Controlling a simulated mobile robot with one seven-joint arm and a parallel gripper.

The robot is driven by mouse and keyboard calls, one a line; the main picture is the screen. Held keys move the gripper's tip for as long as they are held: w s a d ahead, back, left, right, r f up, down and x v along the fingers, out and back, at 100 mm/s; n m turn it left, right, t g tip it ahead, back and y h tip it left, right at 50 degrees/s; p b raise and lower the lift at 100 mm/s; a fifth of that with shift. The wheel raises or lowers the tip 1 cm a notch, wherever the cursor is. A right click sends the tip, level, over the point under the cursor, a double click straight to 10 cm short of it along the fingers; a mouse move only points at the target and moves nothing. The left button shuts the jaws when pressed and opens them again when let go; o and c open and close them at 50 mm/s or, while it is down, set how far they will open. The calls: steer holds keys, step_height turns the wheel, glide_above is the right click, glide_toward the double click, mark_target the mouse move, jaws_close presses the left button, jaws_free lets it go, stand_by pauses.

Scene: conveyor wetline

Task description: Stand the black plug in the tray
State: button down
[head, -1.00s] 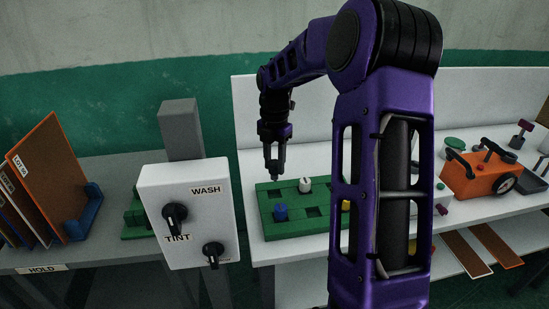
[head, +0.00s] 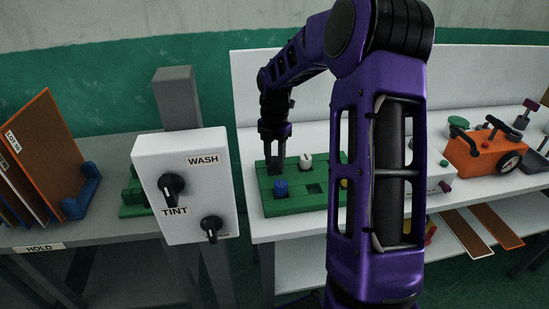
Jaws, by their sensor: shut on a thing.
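The green tray (head: 300,206) lies on the white bench, partly behind my arm. A blue plug (head: 281,188) stands at its front left and a white plug (head: 305,162) at its back. An open square socket (head: 315,188) shows at the front, right of the blue plug. My gripper (head: 271,165) points straight down at the tray's back left corner, behind the blue plug, and is shut on the black plug. The plug is dark between the dark fingers and hardly shows. I cannot tell whether it is in a socket.
A white box with WASH and TINT knobs (head: 184,185) stands in front at the left. Brown boards (head: 40,150) stand in a rack further left. An orange wheeled case (head: 482,152) is on the bench at the right. My arm hides the bench's middle.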

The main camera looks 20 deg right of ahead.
steer(key=shift+f, duration=0.3)
steer(key=c, duration=0.8)
jaws_free()
steer(key=shift+r, duration=0.15)
steer(key=shift+r+p, duration=1.4)
steer(key=shift+p, duration=0.25)
steer(key=o, duration=0.5)
steer(key=shift+o, duration=0.2)
